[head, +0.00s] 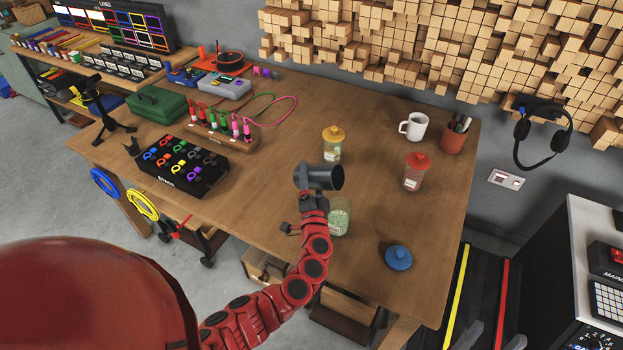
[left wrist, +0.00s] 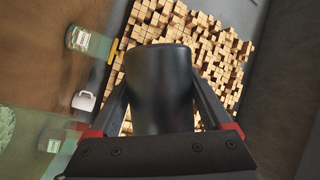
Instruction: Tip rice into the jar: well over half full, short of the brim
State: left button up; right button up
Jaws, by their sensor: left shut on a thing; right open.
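The open glass jar (head: 340,218) stands on the wooden table under my left gripper. Pale, greenish contents show through its glass; the exact level is hard to tell because the gripper and cup partly cover it. My left gripper (head: 304,178) is shut on a dark grey cup (head: 328,177), held above the jar. The cup lies tipped on its side, mouth toward the right; its inside is dark and no falling rice is visible. In the left wrist view the cup (left wrist: 160,88) sits between the fingers. A blue lid (head: 398,257) lies on the table. My right gripper is not in view.
A yellow-lidded jar (head: 332,144) and a red-lidded jar (head: 416,171) stand behind, with a white mug (head: 414,126) and a pen cup (head: 456,134). The table between the jars and blue lid is clear.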

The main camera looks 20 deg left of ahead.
aim_at(311, 169)
pick_arm(q)
jog(key=shift+f+m+t+b, duration=0.1)
jog(key=shift+m+t+b, duration=0.2)
jog(key=shift+m+b, duration=0.35)
jog(key=r+n+p, duration=0.1)
jog(key=n+g+p, duration=0.1)
jog(key=n, duration=0.1)
jog(key=shift+r+n+g, duration=0.25)
jog(key=shift+r+g, duration=0.05)
jog(key=shift+r, duration=0.1)
jog(key=shift+n+g+h+p, duration=0.3)
jog(key=shift+n+g+p, duration=0.1)
jog(key=shift+n+p, duration=0.4)
jog(key=r+n+g+h+p, duration=0.1)
jog(key=n+p, duration=0.1)
jog(key=p, duration=0.1)
jog(key=shift+n+g+h+p, duration=0.3)
jog(key=shift+n+g+p, duration=0.1)
jog(key=shift+n+p, duration=0.25)
jog(key=n+p, duration=0.1)
jog(key=p, duration=0.1)
jog(key=r+n+g+h+p, duration=0.1)
jog(key=p, duration=0.2)
jog(key=shift+r+n+h, duration=0.25)
jog(key=shift+h, duration=0.05)
jog(key=shift+f+h+p, duration=0.1)
jog(key=shift+h+p, duration=0.2)
jog(key=shift+p, duration=0.35)
jog(key=shift+f+n, duration=0.2)
jog(key=shift+n, duration=0.1)
